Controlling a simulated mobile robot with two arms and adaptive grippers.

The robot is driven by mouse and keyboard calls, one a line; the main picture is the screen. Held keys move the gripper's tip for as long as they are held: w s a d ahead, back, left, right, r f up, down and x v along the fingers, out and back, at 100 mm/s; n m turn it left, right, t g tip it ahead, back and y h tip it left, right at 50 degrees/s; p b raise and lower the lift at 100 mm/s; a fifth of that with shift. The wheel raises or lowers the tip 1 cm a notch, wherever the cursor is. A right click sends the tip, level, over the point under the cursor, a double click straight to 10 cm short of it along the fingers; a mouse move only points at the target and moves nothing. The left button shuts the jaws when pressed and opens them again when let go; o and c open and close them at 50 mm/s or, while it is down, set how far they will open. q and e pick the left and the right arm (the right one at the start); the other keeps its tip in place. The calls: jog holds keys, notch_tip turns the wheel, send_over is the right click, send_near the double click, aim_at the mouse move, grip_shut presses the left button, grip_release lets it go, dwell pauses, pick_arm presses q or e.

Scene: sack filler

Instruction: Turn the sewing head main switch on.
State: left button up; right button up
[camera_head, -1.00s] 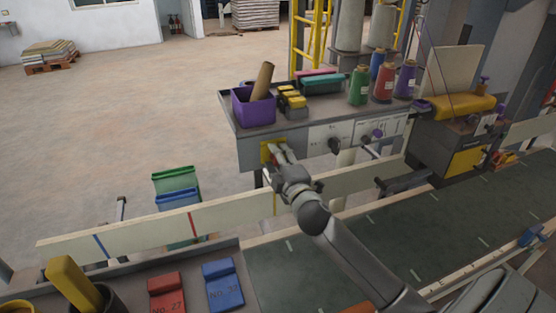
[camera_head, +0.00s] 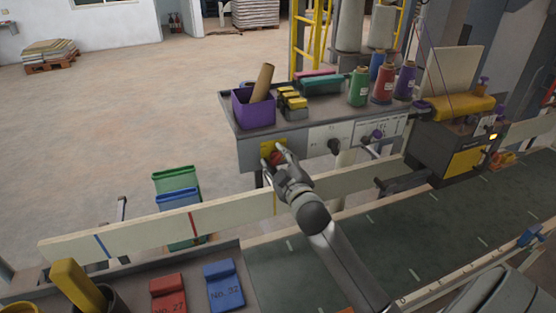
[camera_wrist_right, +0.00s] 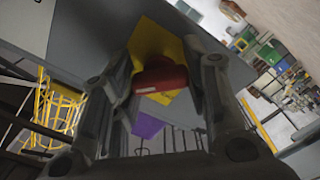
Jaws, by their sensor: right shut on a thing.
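The main switch is a red knob (camera_head: 277,158) on a yellow plate (camera_head: 267,147), on the front panel of the grey bench at its left end. In the right wrist view the red knob (camera_wrist_right: 159,77) lies between the two fingers in front of the yellow plate (camera_wrist_right: 150,42). My right gripper (camera_head: 273,156) is shut on the knob and partly hides it in the head view. The sewing head (camera_head: 455,135) stands at the right, with a small lit yellow-orange lamp (camera_head: 493,136) on its side. My left gripper is not in view.
The bench top (camera_head: 330,112) holds a purple bin (camera_head: 254,109), yellow items and thread cones.

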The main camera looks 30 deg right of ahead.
dwell(0.4)
jog(key=o, duration=1)
jog(key=shift+o, duration=0.2)
jog(key=v, duration=1.2)
jog(key=shift+f, duration=0.1)
